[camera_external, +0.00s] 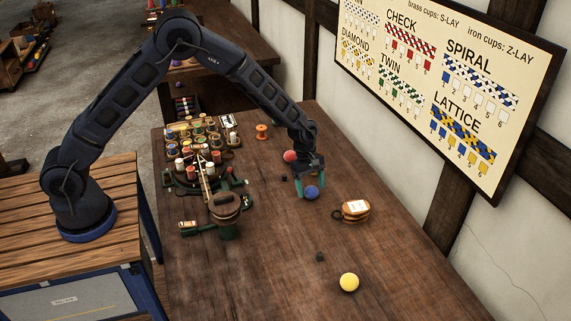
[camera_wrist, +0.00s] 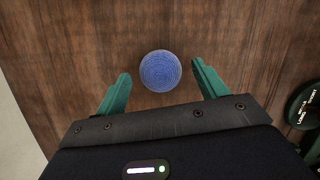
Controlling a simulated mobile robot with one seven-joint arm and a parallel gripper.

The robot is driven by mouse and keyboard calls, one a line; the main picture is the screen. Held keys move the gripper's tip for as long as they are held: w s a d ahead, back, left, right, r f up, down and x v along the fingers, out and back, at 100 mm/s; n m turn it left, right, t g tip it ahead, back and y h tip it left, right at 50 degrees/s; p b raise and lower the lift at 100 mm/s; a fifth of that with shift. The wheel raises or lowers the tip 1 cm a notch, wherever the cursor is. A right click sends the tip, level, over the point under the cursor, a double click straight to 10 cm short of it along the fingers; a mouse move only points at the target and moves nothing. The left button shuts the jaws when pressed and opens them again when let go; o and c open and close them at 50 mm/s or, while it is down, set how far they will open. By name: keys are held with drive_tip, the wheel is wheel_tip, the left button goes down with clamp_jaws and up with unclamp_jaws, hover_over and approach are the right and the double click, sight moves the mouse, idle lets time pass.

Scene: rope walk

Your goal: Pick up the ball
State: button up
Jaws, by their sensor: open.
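A blue ball (camera_external: 311,192) lies on the brown wooden table. In the wrist view the blue ball (camera_wrist: 160,71) shows a ringed surface and sits between and a little beyond my green fingertips. My gripper (camera_external: 309,190) is open and low over the table at the ball; the wrist view shows its fingers (camera_wrist: 160,78) spread on either side. I cannot tell whether a finger touches the ball. A red ball (camera_external: 289,156) lies just behind my gripper, and a yellow ball (camera_external: 349,282) lies near the front of the table.
A coiled rope bundle with a label (camera_external: 356,210) lies right of my gripper. A rope-making device (camera_external: 224,208) and a rack of spools (camera_external: 203,135) stand to the left. An orange spool (camera_external: 262,131) stands farther back. The table (camera_external: 290,270) is mostly clear at the front.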

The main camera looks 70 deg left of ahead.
drive_tip(key=shift+d+f, duration=0.15)
drive_tip(key=shift+f, duration=0.25)
drive_tip(key=c, duration=1.1)
drive_tip(key=shift+o, duration=0.2)
drive_tip(key=shift+r, duration=0.15)
